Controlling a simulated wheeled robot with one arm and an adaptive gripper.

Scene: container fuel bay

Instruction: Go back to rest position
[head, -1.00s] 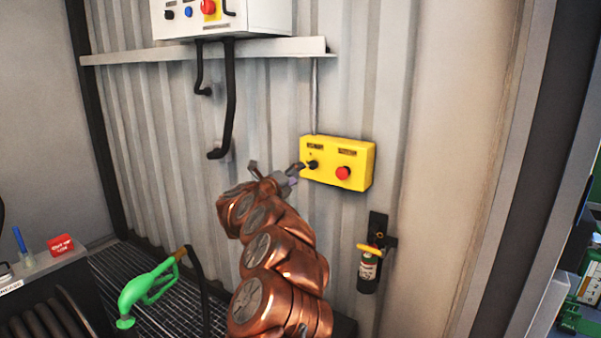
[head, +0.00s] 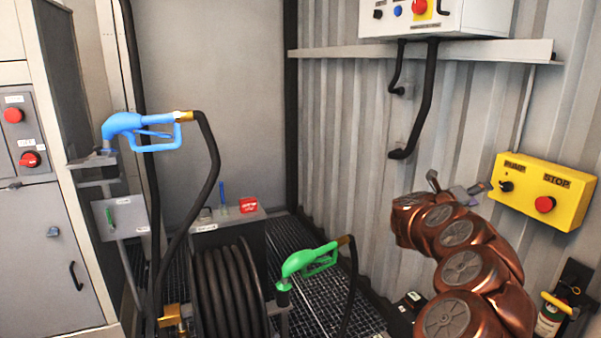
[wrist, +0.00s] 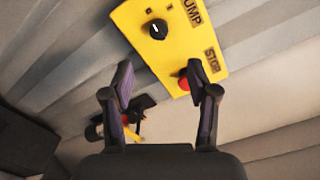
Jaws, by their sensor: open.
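My gripper (head: 462,190) is at the end of my copper-coloured arm, left of the yellow pump box (head: 543,192) on the corrugated wall. In the wrist view my gripper (wrist: 166,85) has its two fingers apart with nothing between them. The yellow box (wrist: 172,45) lies beyond the fingertips. Its black knob (wrist: 158,29) is in clear view, and its red stop button (wrist: 184,80) is partly hidden by the right finger. I cannot tell the exact gap between the fingers and the box.
A blue nozzle (head: 140,130) hangs at the left and a green nozzle (head: 307,260) stands by a hose reel (head: 228,290). A white control box (head: 437,17) sits above a wall rail (head: 430,52). A grey cabinet (head: 45,230) stands far left.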

